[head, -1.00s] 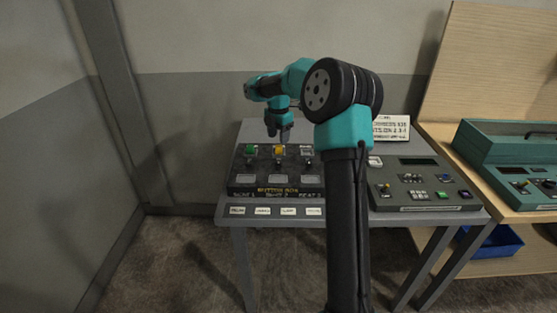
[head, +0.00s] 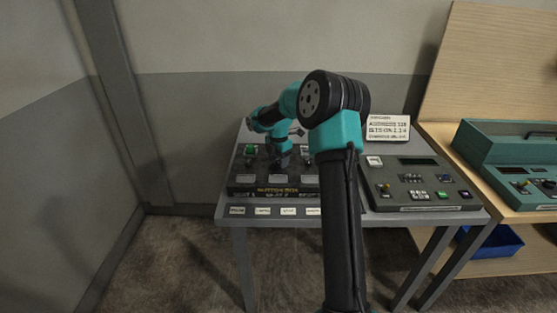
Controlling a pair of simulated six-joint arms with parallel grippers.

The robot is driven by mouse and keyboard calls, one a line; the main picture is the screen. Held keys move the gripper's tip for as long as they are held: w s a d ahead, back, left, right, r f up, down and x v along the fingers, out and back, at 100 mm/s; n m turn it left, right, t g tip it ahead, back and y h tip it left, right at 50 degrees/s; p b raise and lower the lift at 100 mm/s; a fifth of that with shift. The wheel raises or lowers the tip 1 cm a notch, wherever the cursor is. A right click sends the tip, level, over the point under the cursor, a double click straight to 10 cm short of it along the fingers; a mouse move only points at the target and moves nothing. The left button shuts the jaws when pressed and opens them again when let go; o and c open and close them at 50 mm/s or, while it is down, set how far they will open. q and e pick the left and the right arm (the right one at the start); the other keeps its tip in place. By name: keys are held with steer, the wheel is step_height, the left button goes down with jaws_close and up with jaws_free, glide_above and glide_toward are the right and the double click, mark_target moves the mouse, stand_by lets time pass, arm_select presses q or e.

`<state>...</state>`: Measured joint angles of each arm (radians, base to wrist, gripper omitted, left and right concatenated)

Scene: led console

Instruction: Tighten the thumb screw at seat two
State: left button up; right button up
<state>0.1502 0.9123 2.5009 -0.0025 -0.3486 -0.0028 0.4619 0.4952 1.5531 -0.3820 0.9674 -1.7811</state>
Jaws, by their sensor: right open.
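The dark button box (head: 243,189) sits on the left part of the grey table, with yellow lettering on its front edge. A green button (head: 250,149) shows at its left seat, with a small knob-like part below it. My right gripper (head: 279,166) is open and points down at the middle seat, low over the box. The gripper and wrist hide the yellow button and the thumb screw there, so I cannot tell whether the fingers are around the screw or touch it. The right seat is partly covered by my arm. My left gripper is not in view.
A grey console (head: 425,185) with a dark display and several buttons stands right of my arm. A white sign (head: 388,128) stands behind it. Several white labels line the table's front edge. A wooden bench with a teal case (head: 510,150) is at the right.

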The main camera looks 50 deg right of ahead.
steer(key=c, duration=0.9)
